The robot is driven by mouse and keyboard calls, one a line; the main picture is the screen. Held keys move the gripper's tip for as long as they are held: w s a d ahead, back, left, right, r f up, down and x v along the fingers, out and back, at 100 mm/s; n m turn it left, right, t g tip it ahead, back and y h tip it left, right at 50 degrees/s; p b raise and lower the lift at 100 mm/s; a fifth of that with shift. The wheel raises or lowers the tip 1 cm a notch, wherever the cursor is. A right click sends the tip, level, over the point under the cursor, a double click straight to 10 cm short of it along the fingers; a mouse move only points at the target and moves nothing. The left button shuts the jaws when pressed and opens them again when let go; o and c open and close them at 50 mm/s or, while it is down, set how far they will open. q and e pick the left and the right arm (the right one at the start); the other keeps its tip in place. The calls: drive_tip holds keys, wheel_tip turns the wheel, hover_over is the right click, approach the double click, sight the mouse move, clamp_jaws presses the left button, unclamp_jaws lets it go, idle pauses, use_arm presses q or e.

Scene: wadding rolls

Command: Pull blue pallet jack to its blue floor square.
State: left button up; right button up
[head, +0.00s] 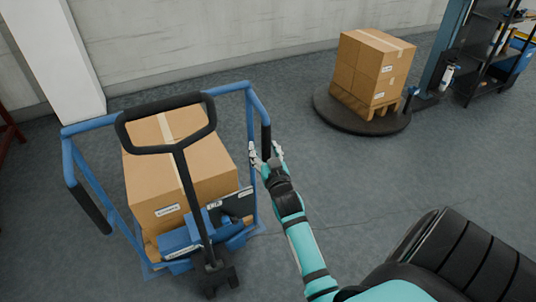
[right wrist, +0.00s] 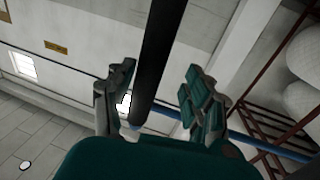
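The blue pallet jack (head: 205,238) stands at the left in the head view, with a black loop handle (head: 180,165) and a blue rail frame (head: 98,127). It carries a cardboard box (head: 150,180). The frame has a black grip (head: 265,138) on its right end and another on its left. My right gripper (head: 265,156) is at the right grip. In the right wrist view the black bar (right wrist: 158,55) passes between its spread fingers (right wrist: 160,100); they look apart from it. My left gripper is out of view.
A round dark turntable (head: 330,108) with stacked boxes (head: 368,68) stands at the upper right, next to a blue column (head: 445,50) and dark shelves (head: 490,50). A white pillar (head: 60,60) is behind the jack. The floor at centre is clear.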

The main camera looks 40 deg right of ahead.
drive_tip(key=shift+v, duration=2.3)
